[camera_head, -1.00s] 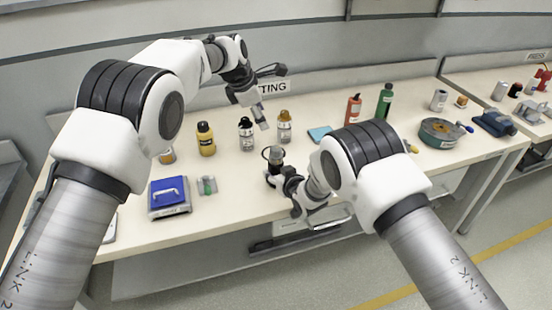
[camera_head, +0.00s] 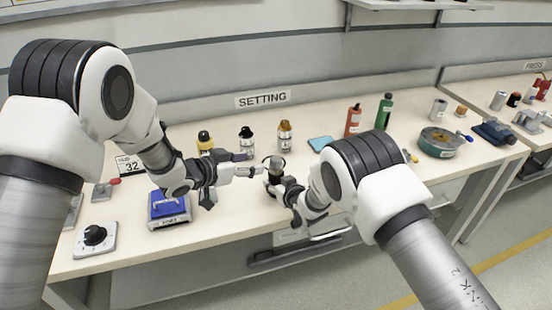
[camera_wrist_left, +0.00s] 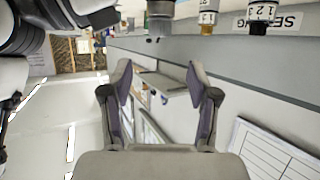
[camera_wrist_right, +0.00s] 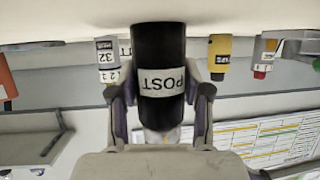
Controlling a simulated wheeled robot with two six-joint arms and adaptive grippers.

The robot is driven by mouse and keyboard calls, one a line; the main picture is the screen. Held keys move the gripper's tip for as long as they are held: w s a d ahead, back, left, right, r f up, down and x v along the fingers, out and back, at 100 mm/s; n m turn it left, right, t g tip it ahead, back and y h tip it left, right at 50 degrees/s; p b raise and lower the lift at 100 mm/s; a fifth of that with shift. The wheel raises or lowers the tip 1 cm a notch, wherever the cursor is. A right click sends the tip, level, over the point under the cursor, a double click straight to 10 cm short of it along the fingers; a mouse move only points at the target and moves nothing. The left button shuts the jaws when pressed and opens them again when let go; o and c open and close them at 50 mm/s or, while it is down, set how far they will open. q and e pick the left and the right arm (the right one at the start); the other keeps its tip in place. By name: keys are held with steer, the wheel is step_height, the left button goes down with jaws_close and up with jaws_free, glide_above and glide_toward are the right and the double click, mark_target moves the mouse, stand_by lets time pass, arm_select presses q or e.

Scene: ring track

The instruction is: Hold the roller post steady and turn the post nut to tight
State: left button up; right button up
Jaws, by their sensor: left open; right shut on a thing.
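The black roller post (camera_wrist_right: 158,70) stands upright, labelled POST, between the fingers of my right gripper (camera_wrist_right: 160,125). The right gripper is shut on it. In the head view the post (camera_head: 273,178) is mostly hidden by my right gripper (camera_head: 280,183). The grey post nut (camera_head: 277,162) shows at its top. My left gripper (camera_head: 248,164) is open and empty, just left of the nut, with its fingers pointing right toward it. In the left wrist view the left gripper's fingers (camera_wrist_left: 160,92) are spread. A grey cylinder (camera_wrist_left: 160,9) lies beyond them; I cannot tell if it is the nut.
Two bottles (camera_head: 247,140) (camera_head: 285,136) and a yellow one (camera_head: 205,141) stand behind the grippers. A blue device (camera_head: 168,207) and a dial box (camera_head: 95,240) sit left. A blue pad (camera_head: 320,143) lies behind right. The bench front edge is close to the post.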

mark_target(275, 159)
arm_select(q)
steer(key=x, duration=1.1)
steer(key=shift+d+f, duration=0.1)
steer(key=shift+f, duration=0.05)
steer(key=shift+c, duration=0.4)
jaws_close()
